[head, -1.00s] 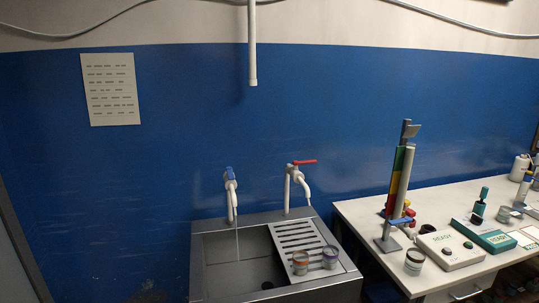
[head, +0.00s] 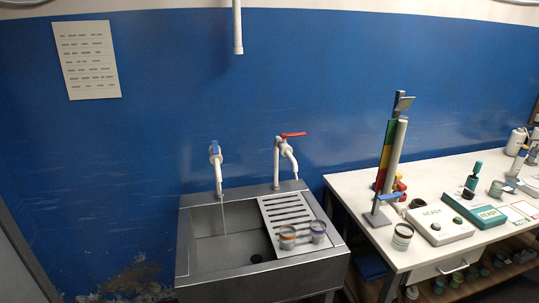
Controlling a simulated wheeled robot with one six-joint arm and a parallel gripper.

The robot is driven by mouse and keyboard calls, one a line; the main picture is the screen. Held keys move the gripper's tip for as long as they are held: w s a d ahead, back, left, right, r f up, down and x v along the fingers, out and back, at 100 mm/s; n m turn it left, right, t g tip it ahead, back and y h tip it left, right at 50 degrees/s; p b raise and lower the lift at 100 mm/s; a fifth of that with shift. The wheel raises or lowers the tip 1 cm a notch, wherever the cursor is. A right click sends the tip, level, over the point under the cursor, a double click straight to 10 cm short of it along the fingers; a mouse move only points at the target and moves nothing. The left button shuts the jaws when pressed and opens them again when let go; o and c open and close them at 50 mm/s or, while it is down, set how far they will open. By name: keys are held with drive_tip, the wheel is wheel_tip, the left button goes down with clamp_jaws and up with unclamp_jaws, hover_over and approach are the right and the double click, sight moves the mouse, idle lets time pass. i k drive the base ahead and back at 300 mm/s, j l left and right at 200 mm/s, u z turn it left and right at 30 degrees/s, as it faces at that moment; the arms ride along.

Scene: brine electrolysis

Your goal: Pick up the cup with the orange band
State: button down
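The cup with the orange band (head: 287,237) stands upright on the slotted drain board at the right side of the sink. A cup with a purple band (head: 318,231) stands right beside it, to its right. My gripper is not in view.
The metal sink (head: 222,272) has a basin at left, with water running from the blue-handled tap (head: 216,160). A red-handled tap (head: 284,158) stands behind the drain board (head: 284,212). The white bench (head: 350,190) at right holds another cup (head: 402,236), a coloured stand (head: 388,160) and devices (head: 440,226).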

sight(287, 234)
drive_tip(key=i+j+z, duration=0.55)
drive_tip(key=j+z, duration=0.15)
